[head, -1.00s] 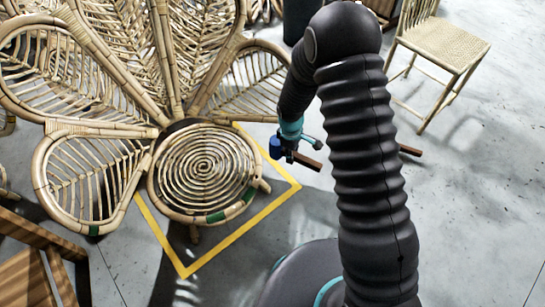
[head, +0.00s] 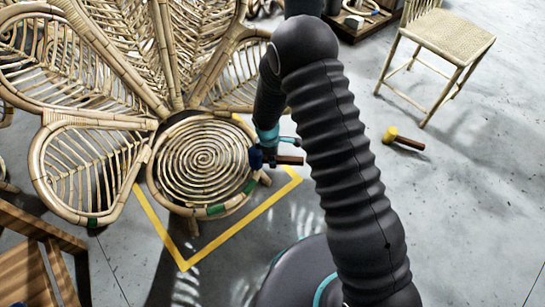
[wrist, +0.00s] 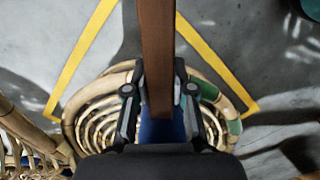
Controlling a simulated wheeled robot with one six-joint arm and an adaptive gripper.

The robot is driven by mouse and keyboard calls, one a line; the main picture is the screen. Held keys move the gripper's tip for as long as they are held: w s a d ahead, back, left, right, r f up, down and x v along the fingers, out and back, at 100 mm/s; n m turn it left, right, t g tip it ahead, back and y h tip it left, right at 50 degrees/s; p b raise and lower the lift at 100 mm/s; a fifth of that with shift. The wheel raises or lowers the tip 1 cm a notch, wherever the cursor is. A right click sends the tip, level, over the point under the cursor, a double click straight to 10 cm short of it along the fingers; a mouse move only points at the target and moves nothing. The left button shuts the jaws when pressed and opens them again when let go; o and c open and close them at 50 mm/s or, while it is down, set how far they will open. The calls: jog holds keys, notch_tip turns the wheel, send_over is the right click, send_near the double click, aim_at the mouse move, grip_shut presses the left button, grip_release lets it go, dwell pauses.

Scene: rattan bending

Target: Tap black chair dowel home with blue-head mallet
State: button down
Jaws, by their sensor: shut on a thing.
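My gripper (head: 270,150) is shut on the brown handle (wrist: 157,45) of the blue-head mallet. In the head view the blue head (head: 256,158) is at the right edge of the chair's round spiral seat (head: 205,160); I cannot tell whether they touch. The handle (head: 290,160) points right, partly behind my arm. In the wrist view the handle runs between my fingers (wrist: 159,92), and the blue head (wrist: 160,131) shows low between them, above the seat rim (wrist: 222,100). Green bands (head: 216,209) mark the rim. I cannot make out a black dowel.
A yellow-head mallet (head: 391,134) lies on the floor right of my arm. A woven-seat chair (head: 445,32) stands behind it. A yellow floor outline (head: 238,235) surrounds the round seat. A slatted wooden piece (head: 25,262) is at lower left. The right floor is mostly clear.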

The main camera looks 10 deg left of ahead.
jog(key=shift+r+p, duration=0.3)
jog(key=shift+r, duration=0.1)
dwell(0.6)
jog(key=shift+f, duration=0.1)
jog(key=shift+b, duration=0.3)
dwell(1.2)
jog(key=shift+f, duration=0.1)
jog(key=shift+f+b, duration=0.3)
dwell(0.3)
